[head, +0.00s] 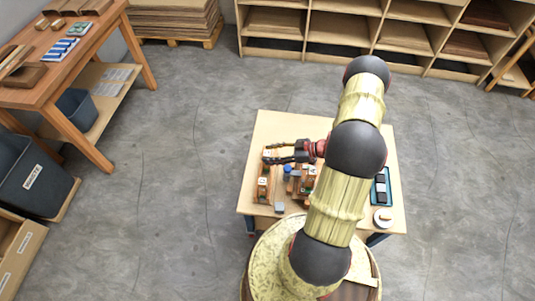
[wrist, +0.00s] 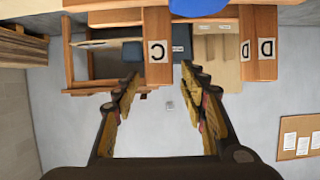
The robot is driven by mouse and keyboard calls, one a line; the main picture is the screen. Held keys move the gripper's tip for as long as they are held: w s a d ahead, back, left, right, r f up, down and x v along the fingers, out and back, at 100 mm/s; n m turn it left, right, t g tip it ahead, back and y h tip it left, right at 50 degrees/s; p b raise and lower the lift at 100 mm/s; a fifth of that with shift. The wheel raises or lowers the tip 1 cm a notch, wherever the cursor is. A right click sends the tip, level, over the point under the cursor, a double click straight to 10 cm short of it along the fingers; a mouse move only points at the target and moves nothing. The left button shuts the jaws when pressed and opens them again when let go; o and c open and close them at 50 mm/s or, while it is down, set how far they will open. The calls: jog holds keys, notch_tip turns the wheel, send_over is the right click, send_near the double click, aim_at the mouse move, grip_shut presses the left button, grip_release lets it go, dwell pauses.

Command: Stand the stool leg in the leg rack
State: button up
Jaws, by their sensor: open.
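My gripper (head: 275,153) is open and empty over the left half of the small table (head: 262,130), its fingers pointing left. In the wrist view my open gripper (wrist: 160,85) has nothing between its fingers. Beyond the fingertips stand wooden parts: a post marked C (wrist: 157,48) and wider pieces marked D (wrist: 265,48). In the head view a wooden piece with white labels (head: 263,189) stands at the left of the table, and a labelled wooden group (head: 304,181) stands right of it. I cannot tell which is the stool leg or the leg rack.
A blue round thing (head: 288,170) is between the wooden pieces. A teal tray with dark items (head: 381,187) and a white round item (head: 382,217) lie at the table's right. The table's back left is clear. A workbench (head: 60,60) stands far left.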

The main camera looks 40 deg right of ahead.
jog(key=p+v, duration=0.2)
jog(key=v, duration=0.8)
jog(key=w+d+r+h, duration=0.4)
jog(key=w+r, duration=0.3)
jog(key=w, duration=0.1)
jog(key=w+d+r+h, duration=0.3)
jog(key=w+d+r, duration=0.1)
jog(key=w+r, duration=0.3)
jog(key=w+a+r+m+g+h, duration=0.1)
jog(key=w+a+r+m+h, duration=0.15)
jog(key=r, duration=0.85)
jog(key=w+a+r+m+h, duration=0.2)
jog(key=a+r+h, duration=0.15)
jog(key=r, duration=0.65)
jog(key=s+a+r+m+g, duration=0.1)
jog(key=s+a+r+m, duration=0.2)
jog(key=s+a+r, duration=0.8)
jog(key=s+a+f+g+y, duration=0.1)
jog(key=s+a+y, duration=0.3)
jog(key=s+a, duration=1.3)
jog(key=a+m+g, duration=0.1)
jog(key=a, duration=0.2)
jog(key=shift+s+a+f, duration=0.15)
jog(key=shift+a+f, duration=0.1)
jog(key=shift+f, duration=0.1)
